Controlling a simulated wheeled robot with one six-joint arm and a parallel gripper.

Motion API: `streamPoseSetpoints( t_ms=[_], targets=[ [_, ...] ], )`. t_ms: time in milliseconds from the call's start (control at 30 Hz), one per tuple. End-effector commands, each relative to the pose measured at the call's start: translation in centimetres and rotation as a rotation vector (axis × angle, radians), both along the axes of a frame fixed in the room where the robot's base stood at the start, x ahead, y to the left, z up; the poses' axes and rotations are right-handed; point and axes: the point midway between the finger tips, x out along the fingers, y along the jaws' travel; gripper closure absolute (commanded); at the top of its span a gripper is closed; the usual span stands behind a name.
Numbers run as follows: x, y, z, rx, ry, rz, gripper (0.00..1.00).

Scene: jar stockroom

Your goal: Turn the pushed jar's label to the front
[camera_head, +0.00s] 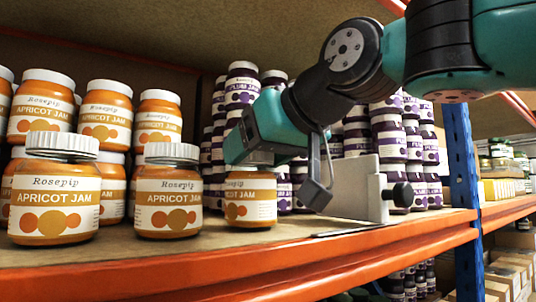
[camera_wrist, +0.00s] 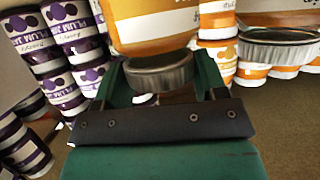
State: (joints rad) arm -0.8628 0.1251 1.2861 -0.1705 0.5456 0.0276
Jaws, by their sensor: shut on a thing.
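The jar in my grip (camera_head: 250,208) is an apricot jam jar, upright on the shelf front at the right end of the apricot row. Its orange circles sit left of its middle and the small-print panel shows at the right, so the label looks turned somewhat leftward. My gripper (camera_head: 248,148) reaches in from the right and is shut on its lid. In the wrist view the green fingers of my gripper (camera_wrist: 160,85) flank the grey lid (camera_wrist: 160,72), with the orange jar body (camera_wrist: 150,28) beyond. The far finger is hidden in the head view.
Two front apricot jars (camera_head: 170,200) (camera_head: 55,200) face forward at left, the nearer one close beside. Stacked plum jam jars (camera_head: 390,140) stand behind and right. A pale upright plate (camera_head: 357,185) with a black knob stands right. The orange shelf edge (camera_head: 240,268) runs along the front.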

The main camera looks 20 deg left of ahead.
Motion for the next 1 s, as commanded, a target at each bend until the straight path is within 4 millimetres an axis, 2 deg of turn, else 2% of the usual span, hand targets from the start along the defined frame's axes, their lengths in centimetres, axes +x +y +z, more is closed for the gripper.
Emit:
streamPoseSetpoints(
  t_ms=[100,400,1000],
  targets=[
    [0.34,-0.2,0.55,0.003,-0.003,0.077,0.88],
    [0.29,-0.14,0.57,0.003,-0.001,0.266,0.88],
    [0.34,-0.05,0.45,0.001,-0.001,0.522,0.88]
  ],
)
